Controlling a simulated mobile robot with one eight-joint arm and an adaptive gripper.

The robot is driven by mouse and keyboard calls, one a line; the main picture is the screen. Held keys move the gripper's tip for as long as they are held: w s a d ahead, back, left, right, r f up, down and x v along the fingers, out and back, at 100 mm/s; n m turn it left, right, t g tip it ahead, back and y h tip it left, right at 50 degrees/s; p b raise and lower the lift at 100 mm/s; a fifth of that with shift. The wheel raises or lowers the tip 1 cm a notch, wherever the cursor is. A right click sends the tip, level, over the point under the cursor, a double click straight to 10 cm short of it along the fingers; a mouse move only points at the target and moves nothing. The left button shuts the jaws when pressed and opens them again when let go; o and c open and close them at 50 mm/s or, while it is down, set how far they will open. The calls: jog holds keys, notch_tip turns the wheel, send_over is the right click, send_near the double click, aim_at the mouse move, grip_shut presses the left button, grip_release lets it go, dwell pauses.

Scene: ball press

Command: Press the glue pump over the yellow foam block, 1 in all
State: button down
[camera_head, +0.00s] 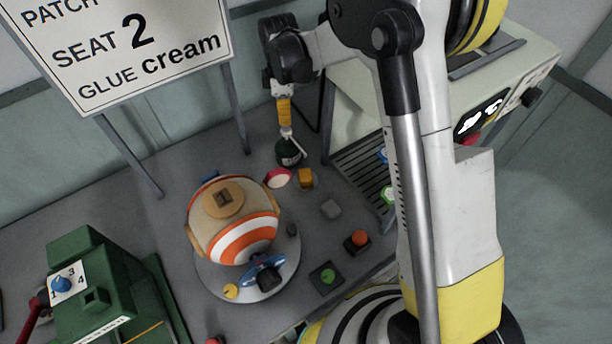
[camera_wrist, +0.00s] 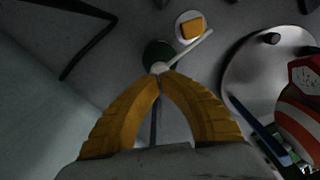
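The glue pump (camera_head: 289,154) is a dark green bottle with a white head and spout, upright at the back of the table. In the wrist view the pump (camera_wrist: 157,52) is just beyond my fingertips, its white spout pointing up and right. The yellow foam block (camera_head: 305,178) lies just in front of the pump; in the wrist view the block (camera_wrist: 192,28) is near the spout's end. My gripper (camera_head: 285,124) points down above the pump head. Its yellow fingers (camera_wrist: 160,76) meet at the tips, at or very near the white head; contact is unclear.
A striped orange-and-white ball (camera_head: 247,238) sits on a round grey plate (camera_head: 207,278). A sign (camera_head: 150,65) reads "SEAT 2" and "GLUE cream". A green machine (camera_head: 100,297) stands at front left. Small coloured pieces lie right of the ball. My arm hides part of the right side.

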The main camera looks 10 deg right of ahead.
notch_tip(320, 180, up, 6)
jog(key=p, duration=0.3)
dwell(0.4)
dwell(0.4)
